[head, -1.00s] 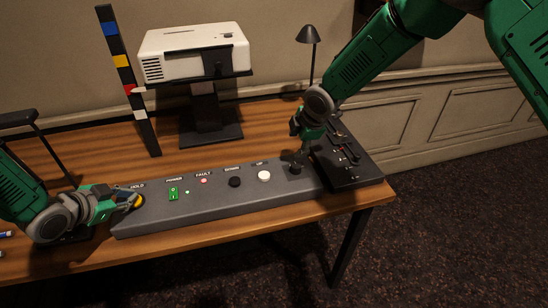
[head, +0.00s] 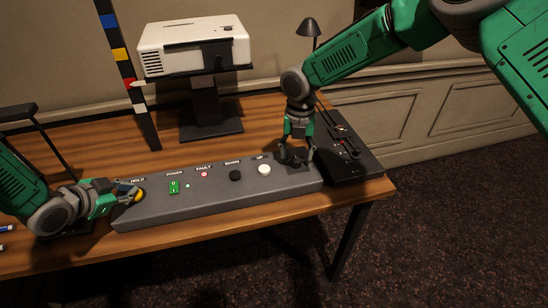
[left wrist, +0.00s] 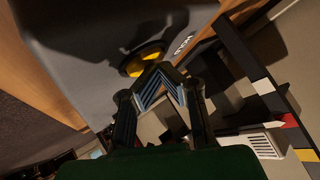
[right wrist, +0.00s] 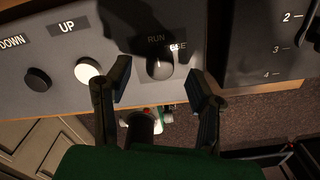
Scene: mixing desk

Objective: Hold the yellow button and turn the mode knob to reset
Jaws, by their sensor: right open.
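The yellow button (head: 137,196) is at the left end of the grey control panel, under the HOLD label. My left gripper (head: 130,189) is at the button; its fingertips look closed together. In the left wrist view the tips (left wrist: 163,68) overlap the near edge of the yellow button (left wrist: 146,58); whether it is pressed down I cannot tell. The black mode knob (right wrist: 160,67) is at the panel's right end, below a RUN label, with a second label partly hidden beside it. My right gripper (head: 295,156) is open over the knob, its fingers on either side, apart from it in the wrist view.
The grey panel (head: 215,194) also carries a green power switch (head: 174,187), a red fault light (head: 204,174), a black DOWN button (head: 235,175) and a white UP button (head: 264,169). A black mixer (head: 352,165) adjoins on the right. A white projector (head: 190,50) stands behind.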

